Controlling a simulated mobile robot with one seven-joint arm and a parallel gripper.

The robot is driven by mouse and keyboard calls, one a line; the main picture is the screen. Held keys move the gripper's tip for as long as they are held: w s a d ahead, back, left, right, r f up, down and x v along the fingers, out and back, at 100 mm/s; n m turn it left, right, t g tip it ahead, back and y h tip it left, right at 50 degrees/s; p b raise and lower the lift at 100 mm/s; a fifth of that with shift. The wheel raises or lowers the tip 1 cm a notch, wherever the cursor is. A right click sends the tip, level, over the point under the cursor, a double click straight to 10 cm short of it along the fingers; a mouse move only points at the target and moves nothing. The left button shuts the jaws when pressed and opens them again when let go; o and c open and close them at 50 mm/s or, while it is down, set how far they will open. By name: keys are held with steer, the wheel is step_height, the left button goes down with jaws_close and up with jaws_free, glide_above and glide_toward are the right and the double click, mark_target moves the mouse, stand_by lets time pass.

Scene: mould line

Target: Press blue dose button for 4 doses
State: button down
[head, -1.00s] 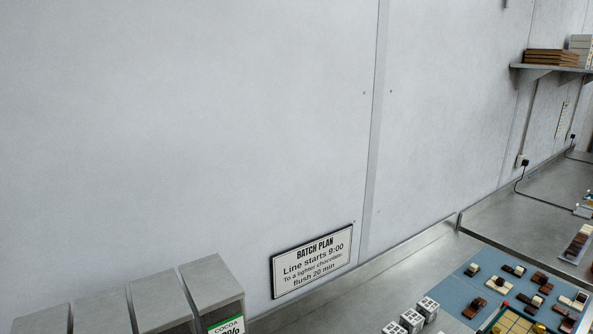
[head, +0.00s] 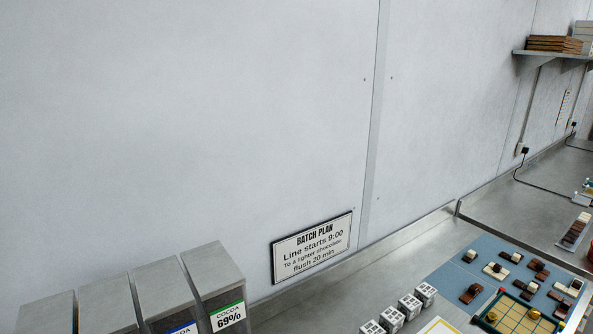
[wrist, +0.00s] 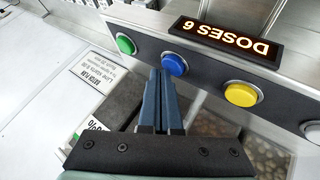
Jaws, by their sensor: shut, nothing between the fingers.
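In the wrist view, my gripper (wrist: 161,72) is shut and empty, its two dark blue fingers together. The fingertips are right at the blue button (wrist: 175,63) and overlap its lower left edge in the picture. I cannot tell whether they touch it. Above the blue button, a lit display (wrist: 226,42) shows upside down and appears to read "DOSES 6". My gripper and the buttons are out of the head view.
A green button (wrist: 126,44) and a yellow button (wrist: 243,94) flank the blue one on the same dark panel. A blue mat (head: 455,278) holds chocolates.

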step_height(320, 180, up, 6)
steer(key=p, duration=0.6)
steer(key=shift+r, duration=0.15)
stand_by(2.5)
